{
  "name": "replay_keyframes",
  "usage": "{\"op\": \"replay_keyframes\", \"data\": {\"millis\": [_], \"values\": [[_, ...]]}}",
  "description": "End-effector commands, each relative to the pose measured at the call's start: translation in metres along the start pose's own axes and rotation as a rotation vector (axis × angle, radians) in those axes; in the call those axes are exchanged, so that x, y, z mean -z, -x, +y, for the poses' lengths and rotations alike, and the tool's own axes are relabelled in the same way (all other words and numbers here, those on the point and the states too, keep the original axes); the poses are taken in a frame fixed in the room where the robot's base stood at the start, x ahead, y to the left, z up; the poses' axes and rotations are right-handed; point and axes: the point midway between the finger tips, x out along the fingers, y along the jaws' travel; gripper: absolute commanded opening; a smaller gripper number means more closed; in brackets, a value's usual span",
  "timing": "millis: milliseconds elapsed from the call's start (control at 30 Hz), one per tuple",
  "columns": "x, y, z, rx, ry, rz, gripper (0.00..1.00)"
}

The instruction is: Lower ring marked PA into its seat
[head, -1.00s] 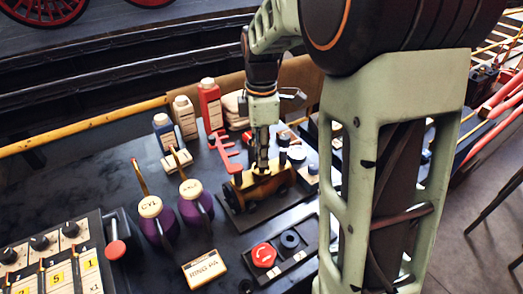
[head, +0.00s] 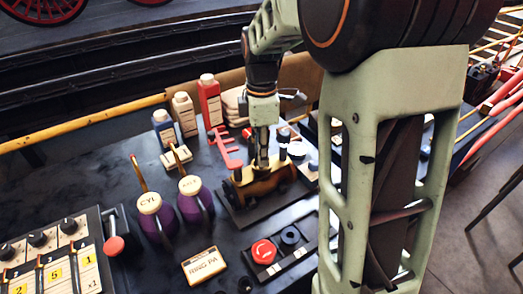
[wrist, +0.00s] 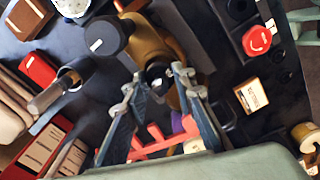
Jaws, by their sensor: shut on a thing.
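My gripper (head: 263,161) points down over a brass valve body (head: 268,187) on a dark base plate. In the wrist view my gripper (wrist: 157,76) has its fingertips on either side of a small dark round piece (wrist: 158,79), and is shut on it. This piece seems to be the ring; no PA mark is legible on it. It is at the brass body (wrist: 150,42), but I cannot tell whether it touches it. The seat is hidden by the fingers and the piece. A card reading RING PA (head: 205,266) lies in front.
A red button box (head: 264,252) stands just in front of the brass body. Bottles (head: 210,102) line the back edge. The bench's left middle is clear.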

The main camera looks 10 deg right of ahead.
Motion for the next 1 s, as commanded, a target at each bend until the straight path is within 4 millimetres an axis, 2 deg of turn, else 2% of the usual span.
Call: {"op": "replay_keyframes", "data": {"millis": [967, 1000], "values": [[0.000, -0.014, 0.000, 0.000, 0.000, 0.000, 0.09], [0.000, -0.014, 0.000, 0.000, 0.000, 0.000, 0.27]]}}
